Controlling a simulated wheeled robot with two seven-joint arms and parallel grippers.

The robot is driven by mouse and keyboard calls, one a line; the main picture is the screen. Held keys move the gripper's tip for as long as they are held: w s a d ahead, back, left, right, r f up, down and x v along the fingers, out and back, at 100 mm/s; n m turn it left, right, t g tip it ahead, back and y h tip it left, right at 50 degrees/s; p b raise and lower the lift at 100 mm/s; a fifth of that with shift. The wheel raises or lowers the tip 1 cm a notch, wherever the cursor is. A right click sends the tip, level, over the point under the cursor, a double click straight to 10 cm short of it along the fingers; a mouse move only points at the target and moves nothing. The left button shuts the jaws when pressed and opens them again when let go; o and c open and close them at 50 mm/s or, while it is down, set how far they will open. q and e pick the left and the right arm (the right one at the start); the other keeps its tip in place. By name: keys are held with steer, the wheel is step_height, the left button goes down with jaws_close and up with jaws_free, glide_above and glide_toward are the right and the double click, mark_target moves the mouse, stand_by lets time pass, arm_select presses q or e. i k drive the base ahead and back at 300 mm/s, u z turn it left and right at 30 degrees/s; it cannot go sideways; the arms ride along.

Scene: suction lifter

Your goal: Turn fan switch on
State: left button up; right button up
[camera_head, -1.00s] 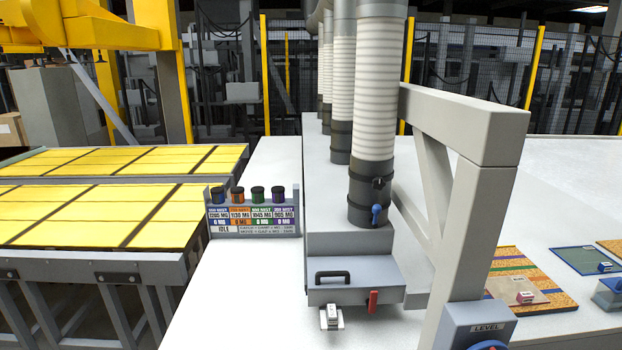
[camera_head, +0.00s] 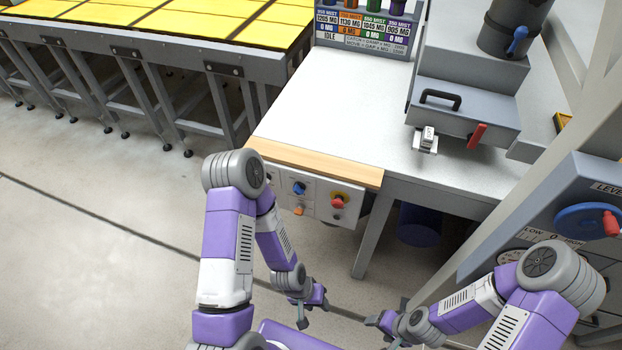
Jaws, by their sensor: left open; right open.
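A grey control panel (camera_head: 318,194) hangs under the table's front edge. Any labels are too small to read, so I cannot tell which control is the fan switch. My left gripper (camera_head: 314,308) is open and empty, below the panel and apart from it. My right gripper (camera_head: 388,315) is open and empty, lower right of the panel, touching nothing.
The white table (camera_head: 330,110) has a wooden front strip (camera_head: 315,161). A grey unit (camera_head: 465,110) with a black handle and red lever stands on it. A post and a level box (camera_head: 585,190) with a blue handwheel stand at right. The floor at left is clear.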

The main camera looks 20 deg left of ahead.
mark_target(298, 188)
steer(key=u, duration=0.45)
steer(key=k, duration=1.15)
steer(key=u, duration=1.45)
steer(key=i, duration=0.75)
steer(key=z, duration=0.55)
steer(key=i, duration=0.7)
steer(key=z, duration=0.75)
